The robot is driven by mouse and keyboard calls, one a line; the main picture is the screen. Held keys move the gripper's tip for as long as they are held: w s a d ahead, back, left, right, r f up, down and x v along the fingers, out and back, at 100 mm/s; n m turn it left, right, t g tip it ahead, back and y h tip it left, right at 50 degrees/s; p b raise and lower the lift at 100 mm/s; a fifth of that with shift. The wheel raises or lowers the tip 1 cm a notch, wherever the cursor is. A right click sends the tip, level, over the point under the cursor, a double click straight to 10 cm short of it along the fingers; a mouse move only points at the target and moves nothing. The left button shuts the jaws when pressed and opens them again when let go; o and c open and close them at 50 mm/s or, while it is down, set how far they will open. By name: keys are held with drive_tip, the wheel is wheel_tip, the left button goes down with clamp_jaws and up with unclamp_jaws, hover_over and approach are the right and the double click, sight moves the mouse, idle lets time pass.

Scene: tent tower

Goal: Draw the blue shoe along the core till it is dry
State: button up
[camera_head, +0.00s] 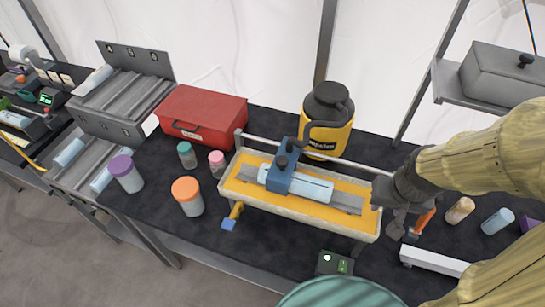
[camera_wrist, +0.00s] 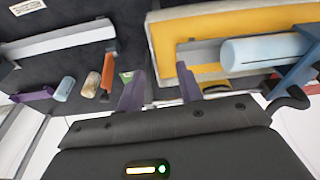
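The blue shoe (camera_head: 283,170) is a blue block with a dark knob and handle. It sits across the pale blue core (camera_head: 312,187), left of its middle. The core lies in a grey channel in a yellow-lined tray (camera_head: 300,208). In the wrist view the shoe (camera_wrist: 296,76) is at the right edge, partly cut off, and the core (camera_wrist: 262,52) extends left from it. My gripper (camera_head: 404,226) is just off the tray's right end, apart from the shoe. In the wrist view its two purple fingers stand apart with nothing between them (camera_wrist: 160,92).
A yellow and black canister (camera_head: 328,135) stands behind the tray, and a rail runs along the tray's back. A red box (camera_head: 200,114) and several lidded jars are left. A white bar (camera_head: 434,262), an orange item and small cylinders (camera_head: 459,210) lie right of my gripper.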

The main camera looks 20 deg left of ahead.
drive_tip(key=shift+o, duration=0.4)
drive_tip(key=shift+o, duration=1.3)
drive_tip(key=shift+a, duration=0.1)
drive_tip(key=w+a+r+n+g+b, duration=0.1)
drive_tip(key=w+a+r+n, duration=0.1)
drive_tip(key=w+a+r, duration=0.3)
drive_tip(key=w+a+r+n+b, duration=0.1)
drive_tip(key=w+a+r+n, duration=0.1)
drive_tip(key=w+a, duration=0.35)
drive_tip(key=s+a+r+n+b, duration=0.1)
drive_tip(key=a+r+n, duration=0.1)
drive_tip(key=a+r, duration=0.3)
drive_tip(key=s+a+r+n+g+b, duration=0.1)
drive_tip(key=a+r, duration=0.4)
drive_tip(key=a, duration=0.5)
drive_tip(key=shift+s+a+r+n+g+b, duration=0.15)
drive_tip(key=shift+s+r+n+g+b, duration=0.2)
drive_tip(key=shift+n, duration=0.25)
